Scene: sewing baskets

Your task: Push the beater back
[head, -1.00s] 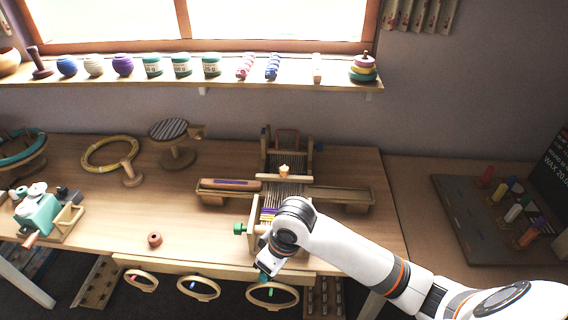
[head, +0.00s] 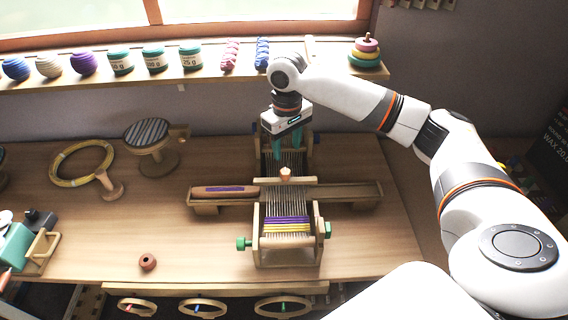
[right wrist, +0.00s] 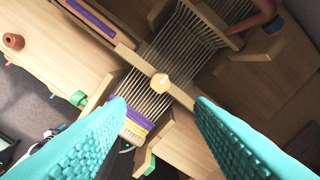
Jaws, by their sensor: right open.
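The beater (head: 273,182) is a pale wooden crossbar with a round knob (head: 285,173), lying across the warp threads in the middle of the wooden table loom (head: 260,245). My right gripper (head: 289,158) is open, its teal fingers pointing down above the loom's back half, just beyond the beater in the head view. In the right wrist view the beater's knob (right wrist: 160,84) shows between and below the two spread fingers (right wrist: 158,106), with nothing held. The purple and yellow weaving (head: 287,224) is at the loom's front. My left gripper is out of view.
A wooden tray (head: 362,190) with a purple-wound shuttle (head: 225,191) crosses the loom. A window shelf (head: 210,80) with yarn stands behind. Table right of the loom is clear.

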